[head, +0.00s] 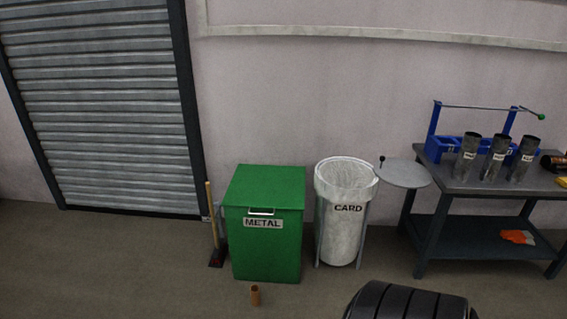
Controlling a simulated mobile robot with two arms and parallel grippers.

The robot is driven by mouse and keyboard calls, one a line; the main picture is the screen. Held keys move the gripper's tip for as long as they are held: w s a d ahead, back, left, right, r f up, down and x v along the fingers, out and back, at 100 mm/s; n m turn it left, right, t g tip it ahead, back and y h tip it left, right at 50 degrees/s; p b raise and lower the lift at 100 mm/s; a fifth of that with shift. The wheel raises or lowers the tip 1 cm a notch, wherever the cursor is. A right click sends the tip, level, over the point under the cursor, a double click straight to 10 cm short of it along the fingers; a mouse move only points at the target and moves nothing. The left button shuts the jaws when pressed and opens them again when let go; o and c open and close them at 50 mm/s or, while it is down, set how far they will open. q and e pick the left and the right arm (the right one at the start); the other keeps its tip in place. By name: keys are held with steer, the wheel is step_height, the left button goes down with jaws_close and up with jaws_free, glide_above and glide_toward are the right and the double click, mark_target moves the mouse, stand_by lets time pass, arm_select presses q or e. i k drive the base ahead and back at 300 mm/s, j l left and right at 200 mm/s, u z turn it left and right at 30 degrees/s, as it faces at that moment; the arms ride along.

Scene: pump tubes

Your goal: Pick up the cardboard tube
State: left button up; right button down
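A small brown cardboard tube (255,296) stands upright on the floor, in front of the green metal bin. It is near the bottom edge of the head view and looks open at the top. Neither of my grippers shows in the head view, so nothing is seen near the tube or touching it.
A workbench (462,185) holds several metal tubes.

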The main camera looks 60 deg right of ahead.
mark_target(255, 295)
steer(key=i+l+z, duration=0.15)
steer(key=z, duration=0.3)
steer(key=i+z, duration=0.55)
steer(key=z, duration=0.3)
steer(key=i+z, duration=0.25)
steer(key=z, duration=0.15)
